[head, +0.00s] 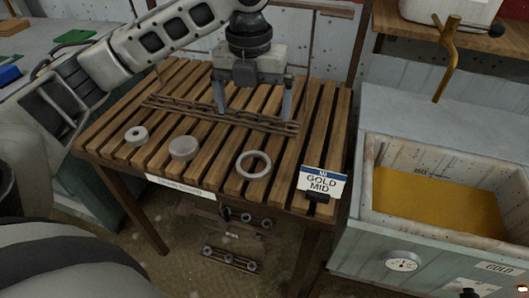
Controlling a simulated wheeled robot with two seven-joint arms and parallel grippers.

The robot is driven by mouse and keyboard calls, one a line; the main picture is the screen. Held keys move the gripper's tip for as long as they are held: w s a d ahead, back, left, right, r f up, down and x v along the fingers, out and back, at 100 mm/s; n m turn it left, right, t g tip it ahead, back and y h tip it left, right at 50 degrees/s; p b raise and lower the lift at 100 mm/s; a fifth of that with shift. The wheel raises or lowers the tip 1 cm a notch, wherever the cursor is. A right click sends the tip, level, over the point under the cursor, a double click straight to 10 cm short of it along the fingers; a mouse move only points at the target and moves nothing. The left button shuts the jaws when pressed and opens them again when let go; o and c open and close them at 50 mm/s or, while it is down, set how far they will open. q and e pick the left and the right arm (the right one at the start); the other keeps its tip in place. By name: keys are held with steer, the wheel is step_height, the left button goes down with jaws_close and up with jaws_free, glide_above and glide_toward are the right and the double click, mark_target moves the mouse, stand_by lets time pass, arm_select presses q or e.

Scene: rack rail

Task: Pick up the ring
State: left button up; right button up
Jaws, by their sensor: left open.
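A pale grey ring (253,166) lies flat on the slatted wooden table, near its front edge and right of the middle. My left gripper (252,112) is above the back part of the table, pointing down. Its two fingers are spread apart with nothing between them. It is behind the ring in the view and apart from it. My right gripper is not in view.
A solid grey disc (184,148) and a small washer-like piece (136,135) lie left of the ring. A dark rail (220,114) runs across the slats. A "GOLD MID" sign (321,182) stands at the front right. A basin of yellow liquid (440,204) is at right.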

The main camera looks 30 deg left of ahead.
mark_target(253, 169)
arm_select(q)
steer(key=f+b, duration=0.1)
steer(key=f, duration=0.6)
steer(key=f+b, duration=0.1)
steer(key=f, duration=0.7)
steer(key=shift+s+a, duration=0.15)
steer(key=shift+s, duration=0.05)
steer(key=c, duration=1.1)
